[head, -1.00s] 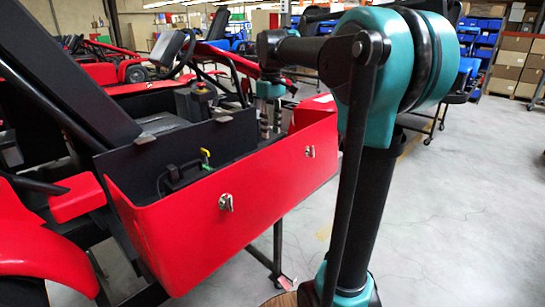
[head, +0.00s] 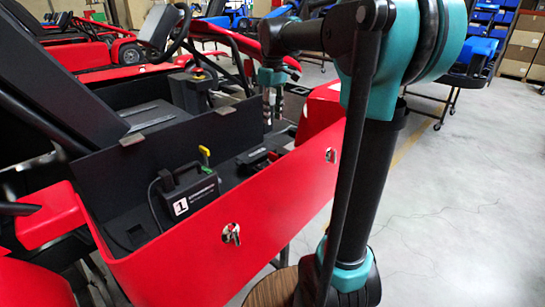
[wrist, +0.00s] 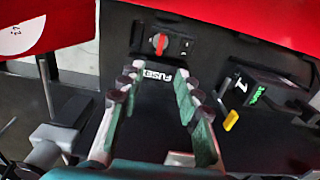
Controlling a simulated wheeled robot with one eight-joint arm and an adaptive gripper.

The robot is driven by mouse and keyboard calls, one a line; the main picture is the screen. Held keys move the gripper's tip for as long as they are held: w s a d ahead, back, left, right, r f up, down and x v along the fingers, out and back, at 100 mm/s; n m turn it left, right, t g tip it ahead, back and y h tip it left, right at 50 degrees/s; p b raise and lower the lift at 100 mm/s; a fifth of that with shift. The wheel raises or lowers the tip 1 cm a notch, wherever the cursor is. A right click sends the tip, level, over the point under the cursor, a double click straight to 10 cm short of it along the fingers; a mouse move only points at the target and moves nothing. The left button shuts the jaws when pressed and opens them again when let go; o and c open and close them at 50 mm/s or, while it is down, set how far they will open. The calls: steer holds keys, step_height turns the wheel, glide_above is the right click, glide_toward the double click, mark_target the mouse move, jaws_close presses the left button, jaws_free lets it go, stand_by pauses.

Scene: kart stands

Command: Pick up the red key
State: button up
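The red key (wrist: 160,44) sits on a small dark switch panel (wrist: 183,46) at the top middle of the wrist view, beyond my fingertips. My gripper (wrist: 157,84) is open and empty, its two fingers spread on either side below the key, not touching it. In the head view my gripper (head: 268,108) hangs pointing down over the kart's open compartment. A dark unit with a small red spot (head: 272,155) lies below it there; I cannot tell clearly if that spot is the key.
The compartment's red front wall (head: 240,215) has metal latches. Inside, a black box marked 1 (head: 188,197) with a yellow lever (head: 205,152) stands left of the dark unit. A black steering wheel (head: 166,33) is behind. Open floor (head: 450,200) lies to the right.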

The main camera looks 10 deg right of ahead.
mark_target(273, 153)
step_height(273, 153, down, 14)
steer(key=shift+s+f, duration=0.1)
steer(key=shift+s, duration=0.05)
stand_by(0.5)
steer(key=shift+c, duration=0.4)
jaws_close()
